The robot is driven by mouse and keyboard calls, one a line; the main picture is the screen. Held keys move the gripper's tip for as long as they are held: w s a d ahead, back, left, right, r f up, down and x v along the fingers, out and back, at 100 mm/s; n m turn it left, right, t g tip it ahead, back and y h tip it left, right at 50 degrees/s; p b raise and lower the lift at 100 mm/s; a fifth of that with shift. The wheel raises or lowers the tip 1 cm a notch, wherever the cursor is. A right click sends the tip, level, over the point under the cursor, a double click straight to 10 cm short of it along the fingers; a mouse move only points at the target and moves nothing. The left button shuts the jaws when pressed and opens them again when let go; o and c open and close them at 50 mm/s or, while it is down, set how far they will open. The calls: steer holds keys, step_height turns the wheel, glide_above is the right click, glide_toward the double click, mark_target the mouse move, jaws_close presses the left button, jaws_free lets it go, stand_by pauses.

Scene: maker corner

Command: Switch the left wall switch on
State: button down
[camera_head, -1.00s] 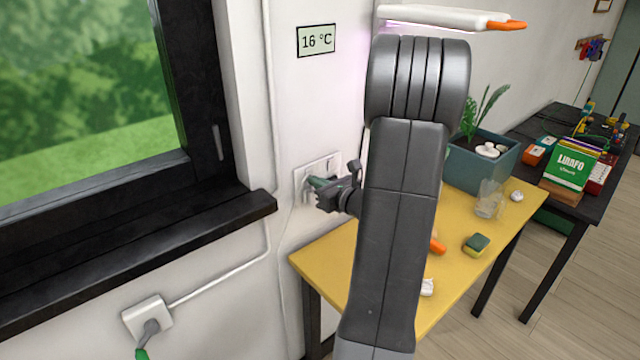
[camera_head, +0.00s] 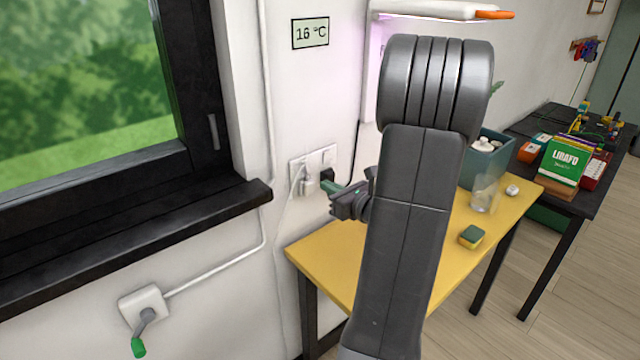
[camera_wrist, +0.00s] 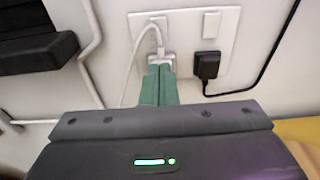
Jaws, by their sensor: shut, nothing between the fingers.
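A white double wall plate (camera_head: 312,163) is on the wall right of the window. In the wrist view, its left switch (camera_wrist: 158,21) is at the top of the left half, and the right switch (camera_wrist: 211,24) is at the top of the right half. I cannot tell whether the left switch is on. A white plug (camera_wrist: 160,56) with a cable sits below the left switch, and a black adapter (camera_wrist: 207,65) sits below the right one. My gripper (camera_head: 326,186) is shut and empty, its green fingertips (camera_wrist: 161,70) below the left switch, in front of the white plug.
A black window sill (camera_head: 140,240) juts out at the left. A white wall box (camera_head: 143,304) with a green-tipped lever is below it. A yellow table (camera_head: 325,258) stands under the plate, with a sponge (camera_head: 471,237) and a glass (camera_head: 483,195). A white lamp (camera_head: 430,10) hangs above.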

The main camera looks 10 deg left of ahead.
steer(key=s+d+f, duration=0.1)
steer(key=s+d, duration=0.3)
steer(key=d, duration=0.1)
steer(key=shift+d+b, duration=0.3)
steer(key=shift+b, duration=0.1)
steer(key=shift+a+f, duration=0.1)
